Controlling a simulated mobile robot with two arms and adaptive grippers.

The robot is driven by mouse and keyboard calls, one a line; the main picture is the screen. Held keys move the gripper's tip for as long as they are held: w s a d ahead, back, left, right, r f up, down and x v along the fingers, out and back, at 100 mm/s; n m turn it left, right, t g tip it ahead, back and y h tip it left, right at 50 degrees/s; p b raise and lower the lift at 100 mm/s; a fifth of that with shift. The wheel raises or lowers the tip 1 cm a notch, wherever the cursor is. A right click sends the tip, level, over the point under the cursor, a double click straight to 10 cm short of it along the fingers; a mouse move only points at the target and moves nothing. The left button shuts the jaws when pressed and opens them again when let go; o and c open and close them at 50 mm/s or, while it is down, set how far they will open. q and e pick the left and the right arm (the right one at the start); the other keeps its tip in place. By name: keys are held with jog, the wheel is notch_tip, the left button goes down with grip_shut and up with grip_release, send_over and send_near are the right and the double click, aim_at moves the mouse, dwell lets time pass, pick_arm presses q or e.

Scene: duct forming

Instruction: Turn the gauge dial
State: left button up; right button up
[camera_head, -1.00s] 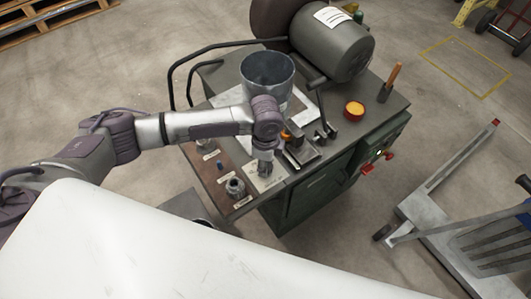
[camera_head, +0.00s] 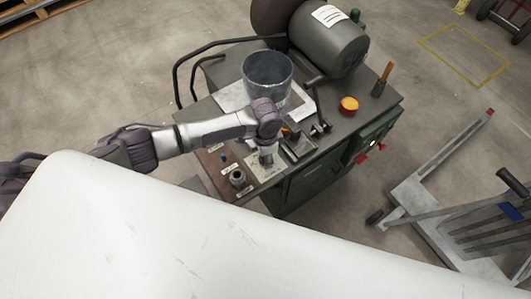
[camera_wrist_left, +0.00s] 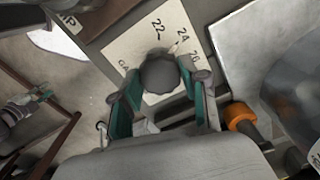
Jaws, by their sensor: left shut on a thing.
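The gauge dial is a dark grey round knob (camera_wrist_left: 160,75) on a pale plate (camera_wrist_left: 148,40) marked 22, 24 and 26, seen in the left wrist view. My left gripper (camera_wrist_left: 160,86) is shut on the knob, one finger on each side of it. In the head view my left gripper (camera_head: 267,160) points down over the pale gauge plate (camera_head: 264,174) at the front of the machine top, and it hides the knob there. My right gripper is not in view.
The machine top (camera_head: 362,117) also carries a grey cylindrical duct (camera_head: 268,72), a motor (camera_head: 328,40), an orange-yellow button (camera_head: 348,105) and a wooden-handled tool (camera_head: 383,78). A ribbed knob (camera_head: 237,178) stands left of the plate. A cart (camera_head: 450,210) stands at the right.

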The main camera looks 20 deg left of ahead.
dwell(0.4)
pick_arm(q)
jog(key=o, duration=1.2)
jog(key=shift+c, duration=0.2)
jog(key=shift+r, duration=0.1)
notch_tip(320, 180, up, 12)
